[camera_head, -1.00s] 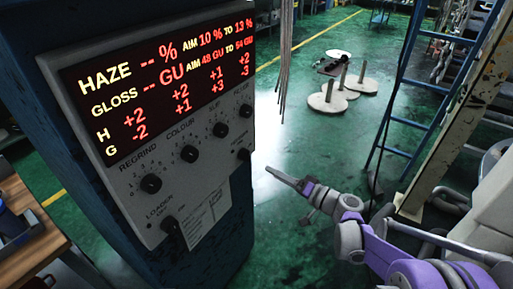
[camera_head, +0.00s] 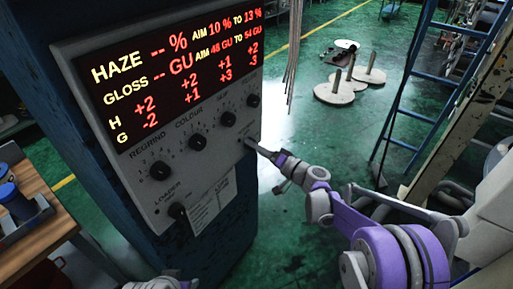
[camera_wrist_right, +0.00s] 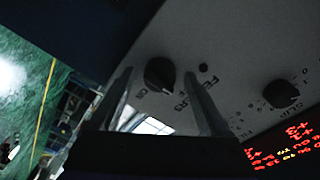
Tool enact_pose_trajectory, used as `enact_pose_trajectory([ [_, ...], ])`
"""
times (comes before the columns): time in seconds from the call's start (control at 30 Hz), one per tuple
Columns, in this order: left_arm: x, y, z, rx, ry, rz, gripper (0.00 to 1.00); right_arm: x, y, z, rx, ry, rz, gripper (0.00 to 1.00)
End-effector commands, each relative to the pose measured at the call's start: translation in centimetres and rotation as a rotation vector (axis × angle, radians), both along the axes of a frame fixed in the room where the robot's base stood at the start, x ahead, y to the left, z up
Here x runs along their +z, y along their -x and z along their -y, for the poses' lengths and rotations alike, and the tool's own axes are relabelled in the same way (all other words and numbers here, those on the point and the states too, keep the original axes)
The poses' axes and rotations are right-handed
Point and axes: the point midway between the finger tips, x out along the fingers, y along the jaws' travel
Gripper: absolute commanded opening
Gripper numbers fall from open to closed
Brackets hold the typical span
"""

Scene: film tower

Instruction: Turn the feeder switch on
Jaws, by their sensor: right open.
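The feeder switch (camera_wrist_right: 160,73) is a black rotary knob on the pale control panel (camera_head: 140,190). In the right wrist view it sits ahead of my right gripper (camera_wrist_right: 165,100), between its two spread fingers as seen there. I cannot tell whether the fingers touch it. In the head view my right gripper (camera_head: 252,146) reaches the lower right edge of the panel from the right. It covers the switch there. The right gripper is open and holds nothing. My left gripper's fingers do not show.
The loader switch (camera_head: 177,211) is at the panel's lower left. A row of black knobs (camera_head: 197,141) crosses the panel under the lit red display (camera_head: 180,70). A wooden table (camera_head: 40,225) stands at left, a blue ladder (camera_head: 408,105) at right.

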Motion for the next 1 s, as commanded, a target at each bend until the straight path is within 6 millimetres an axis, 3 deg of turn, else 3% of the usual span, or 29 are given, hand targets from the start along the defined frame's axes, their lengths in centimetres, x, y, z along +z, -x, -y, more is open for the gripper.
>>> enact_pose_trajectory([
  [0.17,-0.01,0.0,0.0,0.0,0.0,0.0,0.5,-0.01,0.01,0.02,0.0,0.0,0.0,0.79],
  [0.6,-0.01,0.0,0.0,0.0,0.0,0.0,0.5,0.01,0.03,0.04,0.0,0.0,0.0,0.0],
  [1.0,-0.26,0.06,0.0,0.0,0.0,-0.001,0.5,-0.01,0.05,0.05,0.0,-0.039,-0.055,0.0],
])
